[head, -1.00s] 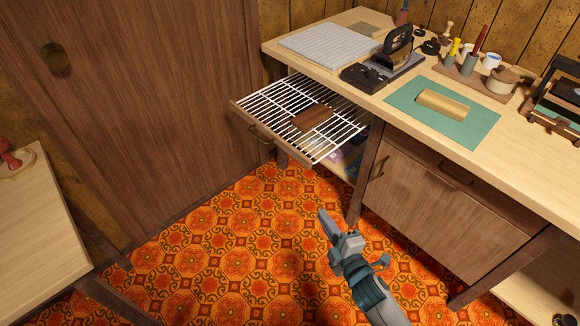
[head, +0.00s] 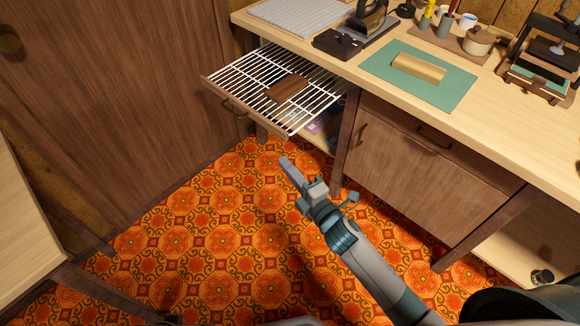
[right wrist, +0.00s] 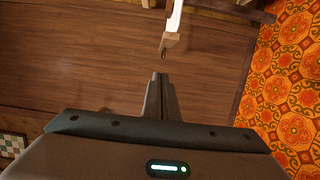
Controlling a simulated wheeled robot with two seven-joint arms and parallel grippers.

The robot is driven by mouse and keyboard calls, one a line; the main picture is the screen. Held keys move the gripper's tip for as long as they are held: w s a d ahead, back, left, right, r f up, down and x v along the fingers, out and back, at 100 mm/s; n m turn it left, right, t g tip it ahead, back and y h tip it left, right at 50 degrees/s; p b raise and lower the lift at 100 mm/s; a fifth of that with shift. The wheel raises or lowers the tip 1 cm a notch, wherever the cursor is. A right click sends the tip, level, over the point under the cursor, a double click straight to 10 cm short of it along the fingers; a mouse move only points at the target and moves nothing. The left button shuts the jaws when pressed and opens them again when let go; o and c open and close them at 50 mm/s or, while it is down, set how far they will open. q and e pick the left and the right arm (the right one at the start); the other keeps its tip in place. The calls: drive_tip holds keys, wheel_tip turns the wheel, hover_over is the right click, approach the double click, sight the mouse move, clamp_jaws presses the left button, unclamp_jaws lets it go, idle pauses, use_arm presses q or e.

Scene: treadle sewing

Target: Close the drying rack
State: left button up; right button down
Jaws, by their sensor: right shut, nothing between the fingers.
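The drying rack (head: 240,76), white slats with a wooden front rail, is pulled out like a drawer from under the counter's left end. A brown wooden block (head: 288,89) lies on its slats. A dark handle (head: 232,108) shows on its front. My right gripper (head: 284,163) is shut and empty, in front of and below the rack's near right corner, apart from it. In the right wrist view, the shut fingertips (right wrist: 160,77) sit just short of a pale wooden end piece, probably the rack's edge. My left gripper is not in view.
The counter (head: 350,62) carries a green mat (head: 445,92), a dark iron-like tool and several jars. A cabinet door (head: 400,160) is closed below it. A tall wooden panel (head: 110,110) stands close left of the rack. The patterned floor (head: 200,245) before it is clear.

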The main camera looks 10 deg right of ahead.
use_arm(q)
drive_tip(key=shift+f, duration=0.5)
use_arm(e)
drive_tip(key=w, duration=0.9)
drive_tip(key=shift+w+d, duration=0.15)
drive_tip(key=shift+w, duration=0.1)
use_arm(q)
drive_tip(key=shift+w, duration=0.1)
use_arm(e)
drive_tip(key=shift+d, duration=0.1)
